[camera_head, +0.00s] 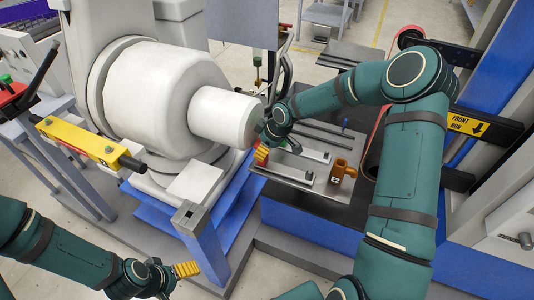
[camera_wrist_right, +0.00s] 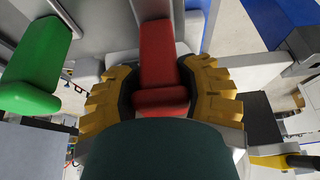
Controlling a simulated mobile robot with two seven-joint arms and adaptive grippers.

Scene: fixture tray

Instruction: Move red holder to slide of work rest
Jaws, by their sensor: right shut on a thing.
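The red holder (camera_wrist_right: 160,65) is between the yellow fingers of my right gripper (camera_wrist_right: 160,88) in the right wrist view, with the fingers pressed against both sides of its lower part. In the head view my right gripper (camera_head: 261,153) is at the left edge of the grey fixture tray (camera_head: 318,184), beside the white cylinder; the red holder is hardly visible there. I cannot tell for sure which part is the work rest or its slide; dark metal bars (camera_head: 325,134) lie on the tray. My left gripper (camera_head: 188,269) is at the lower left, away from the tray, its opening unclear.
A green holder (camera_wrist_right: 38,60) stands left of the red one in the right wrist view. An orange holder (camera_head: 341,172) stands on the tray's right part. A large white machine with a cylinder (camera_head: 222,117) stands left of the tray. A blue post (camera_head: 205,245) rises in front.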

